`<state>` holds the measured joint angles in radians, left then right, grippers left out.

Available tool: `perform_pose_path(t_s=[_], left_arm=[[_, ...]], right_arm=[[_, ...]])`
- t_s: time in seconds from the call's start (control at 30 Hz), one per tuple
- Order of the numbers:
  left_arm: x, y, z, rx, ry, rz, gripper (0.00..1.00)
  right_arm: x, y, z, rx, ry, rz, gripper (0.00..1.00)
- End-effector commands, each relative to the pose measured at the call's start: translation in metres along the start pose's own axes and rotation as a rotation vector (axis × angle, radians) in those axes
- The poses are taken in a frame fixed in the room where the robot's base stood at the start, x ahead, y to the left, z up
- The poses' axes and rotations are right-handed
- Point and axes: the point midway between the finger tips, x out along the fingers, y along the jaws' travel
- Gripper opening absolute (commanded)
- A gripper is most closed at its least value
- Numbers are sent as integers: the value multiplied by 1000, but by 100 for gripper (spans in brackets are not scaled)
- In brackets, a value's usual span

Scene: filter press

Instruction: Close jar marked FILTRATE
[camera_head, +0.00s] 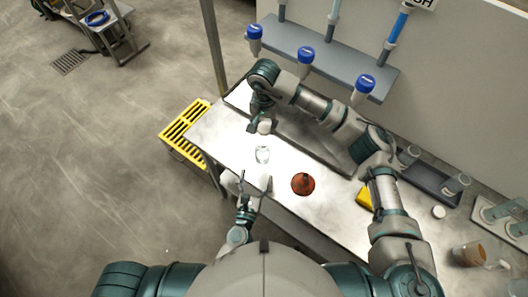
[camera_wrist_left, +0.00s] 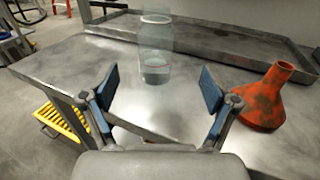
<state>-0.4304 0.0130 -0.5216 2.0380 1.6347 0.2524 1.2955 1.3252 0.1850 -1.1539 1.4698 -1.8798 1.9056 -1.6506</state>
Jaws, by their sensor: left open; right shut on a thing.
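A clear glass jar (camera_head: 262,154) stands upright near the left end of the metal table, with a little clear liquid in its bottom. In the left wrist view the jar (camera_wrist_left: 155,48) stands beyond and between my open fingers; I cannot read a mark on it. My left gripper (camera_head: 255,182) is open and empty at the table's front edge; its fingers also show in the left wrist view (camera_wrist_left: 161,90). My right gripper (camera_head: 265,121) is shut on a small whitish lid-like thing (camera_head: 264,127), just behind the jar in the head view. The fingers' grip is partly hidden.
An orange-brown funnel-shaped thing (camera_head: 303,184) stands right of the jar. A yellow grate (camera_head: 185,122) is beside the table's left end. Blue-topped valves (camera_head: 306,55) hang along the back shelf. A small white disc (camera_head: 438,212) and other jars (camera_head: 455,184) are at the right.

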Motion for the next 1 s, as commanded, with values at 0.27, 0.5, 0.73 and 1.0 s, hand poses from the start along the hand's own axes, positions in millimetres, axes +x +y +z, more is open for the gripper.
perform_pose_path(t_s=[0.27, 0.5, 0.73, 1.0], left_arm=[[40, 2, 1, 2, -4, -1, 87], [86, 0, 1, 4, -3, 0, 87], [111, -1, 0, 5, -1, 0, 87], [117, 0, 0, 2, 0, 0, 87]], right_arm=[[0, -3, 1, -1, 1, 2, 33], [0, 0, 0, 0, 0, 0, 33], [0, 2, 0, 0, 0, -1, 33], [0, -1, 1, -1, 1, 0, 33]])
